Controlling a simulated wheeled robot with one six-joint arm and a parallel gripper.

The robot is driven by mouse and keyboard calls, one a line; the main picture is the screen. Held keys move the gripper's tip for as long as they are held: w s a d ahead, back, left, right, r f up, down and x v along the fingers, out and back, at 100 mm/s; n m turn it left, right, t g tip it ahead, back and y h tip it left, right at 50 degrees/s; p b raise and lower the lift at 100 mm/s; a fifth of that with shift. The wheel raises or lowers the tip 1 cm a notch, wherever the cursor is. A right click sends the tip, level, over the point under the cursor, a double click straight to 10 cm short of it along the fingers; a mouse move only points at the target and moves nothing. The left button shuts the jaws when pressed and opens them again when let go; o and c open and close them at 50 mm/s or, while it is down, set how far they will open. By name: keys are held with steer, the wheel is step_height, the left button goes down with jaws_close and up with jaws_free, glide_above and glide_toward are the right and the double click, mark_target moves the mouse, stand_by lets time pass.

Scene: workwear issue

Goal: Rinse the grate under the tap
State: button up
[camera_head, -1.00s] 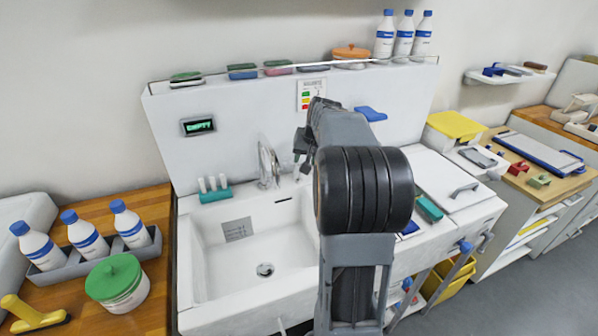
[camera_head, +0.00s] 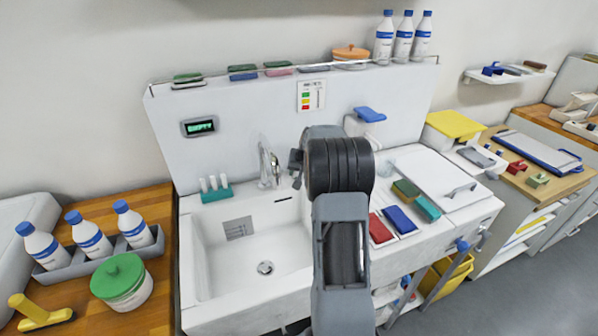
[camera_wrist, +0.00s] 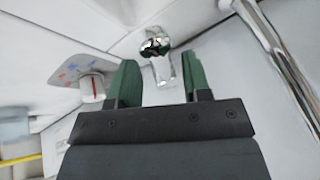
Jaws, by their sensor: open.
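The chrome tap (camera_head: 265,162) stands at the back of the white sink (camera_head: 215,270). My gripper (camera_head: 297,168) is just right of the tap, partly hidden by my arm. In the wrist view my gripper (camera_wrist: 160,82) is open, with its two green fingers apart. A shiny chrome knob on a short stem (camera_wrist: 155,46) shows between and beyond the fingers; I cannot tell if they touch it. A chrome pipe (camera_wrist: 278,62) runs along the right. A grey lined square (camera_head: 238,228) is at the sink's back left; I cannot tell whether it is the grate or a label.
A dial with red and blue marks (camera_wrist: 90,82) is left of the fingers. A display (camera_head: 199,126) reads EMPTY. Red (camera_head: 379,229) and blue (camera_head: 399,219) pads lie on the right ledge. Bottles (camera_head: 90,241) and a green-lidded tub (camera_head: 121,282) stand left. The basin's front is clear.

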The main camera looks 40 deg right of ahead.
steer(key=shift+w+f, duration=0.15)
steer(key=shift+f, duration=0.2)
jaws_close()
stand_by(0.3)
